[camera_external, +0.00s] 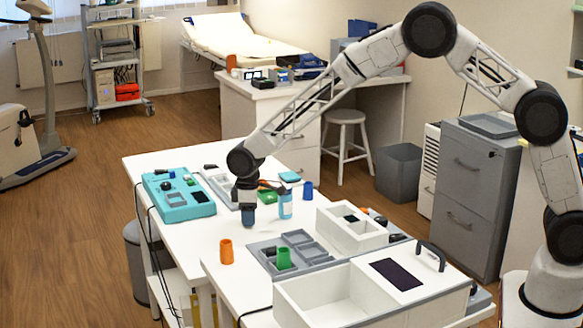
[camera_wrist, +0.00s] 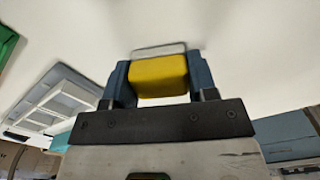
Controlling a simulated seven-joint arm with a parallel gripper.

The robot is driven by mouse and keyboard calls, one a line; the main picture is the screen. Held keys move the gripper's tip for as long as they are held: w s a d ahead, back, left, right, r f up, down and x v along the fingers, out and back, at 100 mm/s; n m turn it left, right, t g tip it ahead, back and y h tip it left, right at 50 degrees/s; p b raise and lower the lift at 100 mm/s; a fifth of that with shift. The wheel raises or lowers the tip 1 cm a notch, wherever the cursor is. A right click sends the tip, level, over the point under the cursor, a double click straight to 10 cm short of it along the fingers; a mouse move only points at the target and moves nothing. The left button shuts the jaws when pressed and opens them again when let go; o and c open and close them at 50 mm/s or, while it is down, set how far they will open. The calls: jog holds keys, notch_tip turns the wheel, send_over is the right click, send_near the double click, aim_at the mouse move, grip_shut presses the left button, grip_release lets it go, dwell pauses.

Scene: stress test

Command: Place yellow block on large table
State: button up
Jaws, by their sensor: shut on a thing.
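The yellow block (camera_wrist: 158,77) is between the two blue-grey fingers of my gripper (camera_wrist: 159,80) in the wrist view, with a pale strip along its top edge. My gripper (camera_external: 248,215) is shut on it and points down over a white table (camera_external: 196,240) in the external view. The fingers hide the block there. I cannot tell whether the block touches the tabletop. The white surface (camera_wrist: 215,30) fills much of the wrist view behind the block.
A blue bottle (camera_external: 285,205) stands just right of my gripper. An orange cup (camera_external: 226,250) is in front, near a grey tray with a green cup (camera_external: 284,258). A teal box (camera_external: 180,195) lies left. White bins (camera_external: 352,228) stand right. Bare tabletop shows left of my gripper.

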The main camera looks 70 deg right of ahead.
jog(key=shift+f, duration=0.3)
jog(key=o, duration=0.9)
jog(key=shift+r, duration=0.15)
notch_tip(320, 180, up, 12)
dwell(0.5)
dwell(0.5)
